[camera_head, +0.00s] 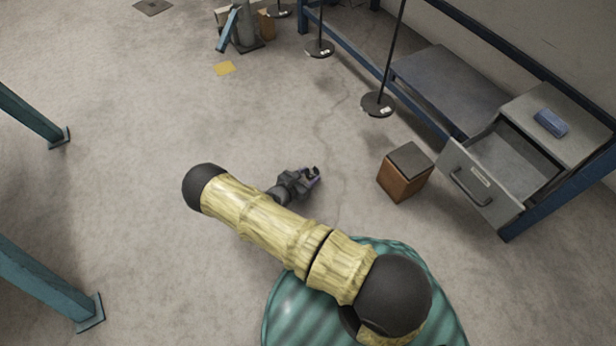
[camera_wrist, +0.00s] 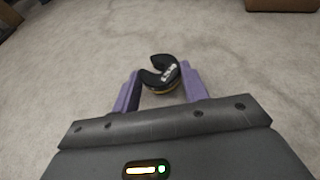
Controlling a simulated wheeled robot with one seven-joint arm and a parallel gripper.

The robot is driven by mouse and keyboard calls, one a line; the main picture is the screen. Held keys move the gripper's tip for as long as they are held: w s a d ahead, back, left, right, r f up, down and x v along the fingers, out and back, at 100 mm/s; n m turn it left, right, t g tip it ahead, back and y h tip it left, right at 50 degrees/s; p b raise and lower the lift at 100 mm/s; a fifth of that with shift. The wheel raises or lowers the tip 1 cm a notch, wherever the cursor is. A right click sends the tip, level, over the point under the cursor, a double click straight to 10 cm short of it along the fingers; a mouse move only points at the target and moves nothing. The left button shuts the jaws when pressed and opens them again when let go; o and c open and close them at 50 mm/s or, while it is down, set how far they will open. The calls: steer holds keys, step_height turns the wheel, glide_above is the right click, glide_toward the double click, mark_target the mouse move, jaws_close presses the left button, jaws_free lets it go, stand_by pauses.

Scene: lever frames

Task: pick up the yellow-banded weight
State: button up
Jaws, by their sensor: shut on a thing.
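The yellow-banded weight (camera_wrist: 168,76) is a black, slotted round piece with pale lettering and a thin yellow edge low on its side. It sits between the two purple fingers of my gripper (camera_wrist: 160,92) in the wrist view, and the fingers are shut on it. In the head view my gripper (camera_head: 311,178) is left of the wooden box, with the dark weight (camera_head: 313,171) at its fingertips. I cannot tell for sure whether the weight touches the floor.
A wooden box with a dark top (camera_head: 405,171) stands right of my gripper. A grey cabinet has an open drawer (camera_head: 482,185) and a blue object (camera_head: 551,122) on top. Black round stand bases (camera_head: 377,105) stand farther back. The floor around my gripper is clear.

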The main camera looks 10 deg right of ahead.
step_height(320, 180, up, 7)
steer(key=p, duration=0.4)
steer(key=shift+r+p, duration=0.2)
steer(key=shift+p, duration=0.1)
steer(key=shift+r+p, duration=1.5)
steer(key=shift+p, duration=0.4)
step_height(320, 180, up, 20)
steer(key=p, duration=0.9)
glide_above(308, 177)
steer(key=s, duration=0.1)
steer(key=s+r+p, duration=0.2)
steer(key=r+p, duration=0.1)
steer(key=r, duration=0.6)
steer(key=s+d+r+p, duration=0.1)
steer(key=s+r+p, duration=0.2)
steer(key=r, duration=0.6)
steer(key=shift+s+p, duration=0.2)
steer(key=shift+p, duration=0.5)
